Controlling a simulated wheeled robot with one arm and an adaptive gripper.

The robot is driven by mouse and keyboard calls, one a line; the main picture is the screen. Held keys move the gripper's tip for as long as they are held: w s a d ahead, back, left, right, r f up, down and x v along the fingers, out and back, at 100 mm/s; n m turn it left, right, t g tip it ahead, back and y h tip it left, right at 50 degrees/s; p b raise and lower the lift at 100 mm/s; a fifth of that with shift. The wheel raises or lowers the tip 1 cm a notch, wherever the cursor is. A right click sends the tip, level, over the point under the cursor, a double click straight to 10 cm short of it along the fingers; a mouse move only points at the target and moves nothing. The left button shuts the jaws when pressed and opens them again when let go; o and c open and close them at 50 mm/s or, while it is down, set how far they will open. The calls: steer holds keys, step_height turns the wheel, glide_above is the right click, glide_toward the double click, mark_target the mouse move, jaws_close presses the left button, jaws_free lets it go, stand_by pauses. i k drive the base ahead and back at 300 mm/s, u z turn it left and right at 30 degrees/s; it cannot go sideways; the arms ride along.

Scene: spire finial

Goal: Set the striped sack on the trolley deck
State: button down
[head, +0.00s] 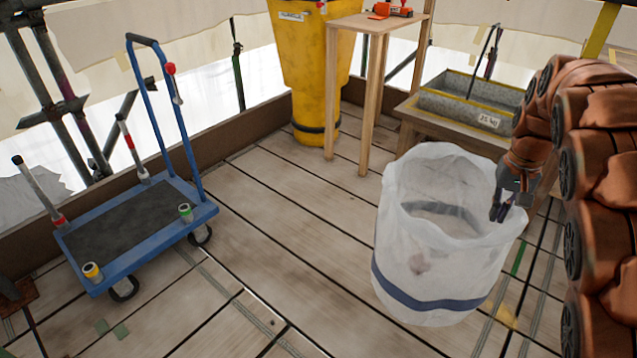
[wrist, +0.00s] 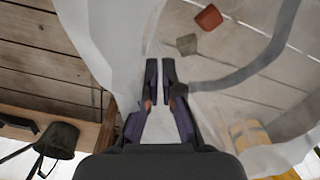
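The striped sack (head: 440,265) is a large white translucent bag with a dark blue band. It stands open and upright on the plank floor, right of centre in the head view. My gripper (head: 499,213) points down at its right rim. In the wrist view my gripper (wrist: 160,65) has its fingers close together, with pale sack wall (wrist: 105,35) running to them; they look shut on the rim. The blue trolley stands at the left, its dark trolley deck (head: 135,222) bare in the middle.
The trolley has a tall blue handle (head: 150,100) at the back and corner posts, some tall, some short. A yellow bin (head: 302,70), wooden stand (head: 345,22) and grey trough (head: 465,98) stand behind. Floor between sack and trolley (head: 285,215) is clear.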

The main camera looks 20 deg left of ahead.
mark_target(129, 223)
steer(key=z, duration=0.05)
steer(key=i, duration=1.1)
steer(key=u, duration=0.9)
steer(key=i, duration=0.7)
steer(key=u, duration=1.4)
steer(key=i, duration=0.55)
steer(key=u, duration=1.15)
steer(key=i, duration=1.05)
steer(key=u, duration=0.3)
